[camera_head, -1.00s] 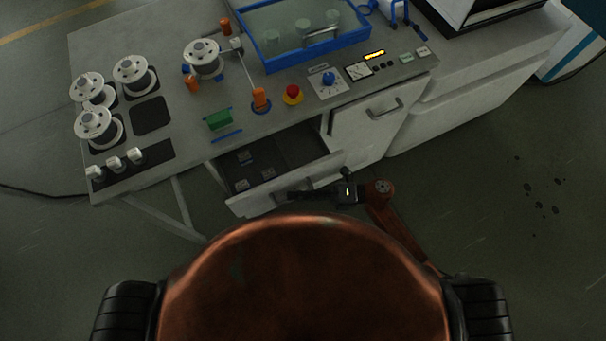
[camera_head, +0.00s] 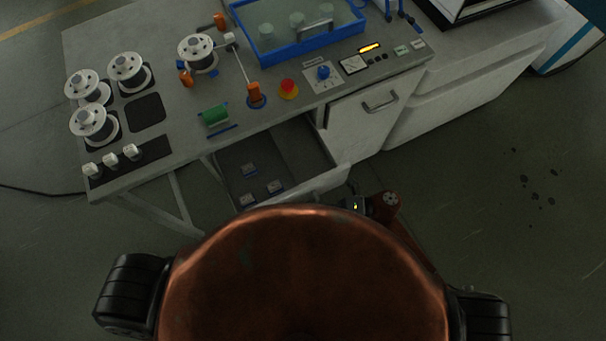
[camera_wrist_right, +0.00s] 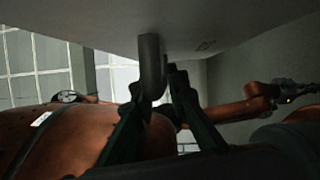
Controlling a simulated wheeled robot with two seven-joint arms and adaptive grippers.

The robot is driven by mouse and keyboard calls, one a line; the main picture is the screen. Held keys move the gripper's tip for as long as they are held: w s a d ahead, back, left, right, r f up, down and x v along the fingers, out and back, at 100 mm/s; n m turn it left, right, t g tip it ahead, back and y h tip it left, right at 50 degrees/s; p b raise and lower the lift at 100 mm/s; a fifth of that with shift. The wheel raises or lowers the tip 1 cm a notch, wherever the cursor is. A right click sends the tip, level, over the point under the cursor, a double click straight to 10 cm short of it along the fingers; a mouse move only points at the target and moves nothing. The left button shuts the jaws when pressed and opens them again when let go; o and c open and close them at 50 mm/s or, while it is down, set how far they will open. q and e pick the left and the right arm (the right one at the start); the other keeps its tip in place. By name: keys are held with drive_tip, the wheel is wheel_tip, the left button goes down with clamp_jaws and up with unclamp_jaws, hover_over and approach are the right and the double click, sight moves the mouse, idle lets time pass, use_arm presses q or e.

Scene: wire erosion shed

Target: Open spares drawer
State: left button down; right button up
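The spares drawer (camera_head: 322,184) stands pulled out from under the bench, its inside visible from above in the head view. Several small pale and blue pieces lie on its dark floor. In the right wrist view the drawer's grey front (camera_wrist_right: 215,25) fills the top, and its dark handle (camera_wrist_right: 150,62) stands between the two fingers of my right gripper (camera_wrist_right: 158,85), which look closed around it.
The bench top (camera_head: 185,125) carries white spools, a blue-rimmed tank (camera_head: 285,50), a red button (camera_head: 288,88) and a blue knob. A closed cabinet door (camera_head: 370,115) with a handle is right of the drawer. Floor to the right is clear.

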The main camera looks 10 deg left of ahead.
drive_tip(key=o, duration=0.4)
drive_tip(key=shift+c, duration=0.2)
use_arm(q)
drive_tip(key=shift+w, duration=0.5)
drive_tip(key=shift+s, duration=0.1)
use_arm(e)
drive_tip(key=shift+d, duration=0.15)
use_arm(q)
drive_tip(key=shift+s, duration=0.15)
use_arm(e)
drive_tip(key=v, duration=1.1)
drive_tip(key=shift+d, duration=0.35)
use_arm(q)
drive_tip(key=shift+d, duration=0.1)
use_arm(e)
drive_tip(key=shift+w, duration=0.1)
